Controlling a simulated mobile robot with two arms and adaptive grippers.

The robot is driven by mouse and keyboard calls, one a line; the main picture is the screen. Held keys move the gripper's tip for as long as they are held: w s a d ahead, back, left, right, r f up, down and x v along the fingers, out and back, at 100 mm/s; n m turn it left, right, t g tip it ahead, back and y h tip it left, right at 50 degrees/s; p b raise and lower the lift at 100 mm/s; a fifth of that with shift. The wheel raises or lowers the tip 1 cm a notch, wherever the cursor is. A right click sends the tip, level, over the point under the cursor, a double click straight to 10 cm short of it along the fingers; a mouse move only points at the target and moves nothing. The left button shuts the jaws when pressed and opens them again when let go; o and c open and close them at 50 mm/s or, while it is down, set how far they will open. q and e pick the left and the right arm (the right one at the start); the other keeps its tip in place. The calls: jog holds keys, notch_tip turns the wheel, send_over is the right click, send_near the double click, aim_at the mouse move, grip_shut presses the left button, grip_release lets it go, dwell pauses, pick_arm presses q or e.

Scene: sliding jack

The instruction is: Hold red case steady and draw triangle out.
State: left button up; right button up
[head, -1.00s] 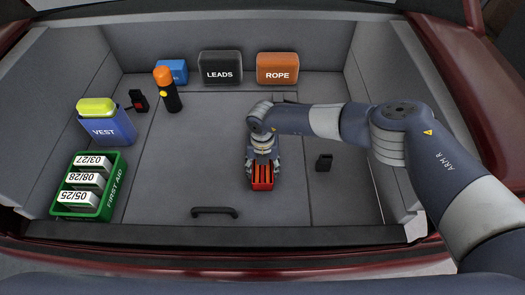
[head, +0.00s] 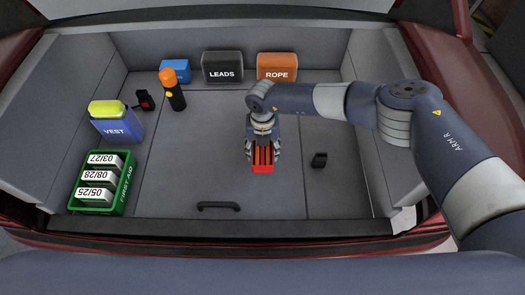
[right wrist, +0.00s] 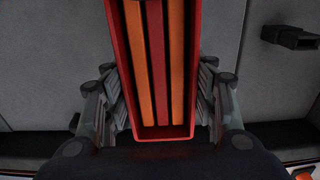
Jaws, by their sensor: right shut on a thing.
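The red case (head: 263,169) is a narrow open box in the middle of the trunk floor. The folded triangle (head: 262,155) lies inside it as orange and dark red bars. In the right wrist view the case (right wrist: 193,110) runs up the picture, with the triangle (right wrist: 157,60) filling it lengthwise. My right gripper (head: 263,150) is shut on the case, one finger against each long side; it also shows in the right wrist view (right wrist: 160,105). The far end of the case is hidden under my wrist. My left gripper is not in view.
A green first aid crate (head: 118,200) and a blue vest bin (head: 120,130) stand at the left. An orange-topped black flashlight (head: 175,98), a leads case (head: 222,78) and a rope case (head: 277,80) are at the back.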

dwell(0.5)
jog(key=shift+f+b, duration=4.15)
jog(key=shift+f, duration=0.6)
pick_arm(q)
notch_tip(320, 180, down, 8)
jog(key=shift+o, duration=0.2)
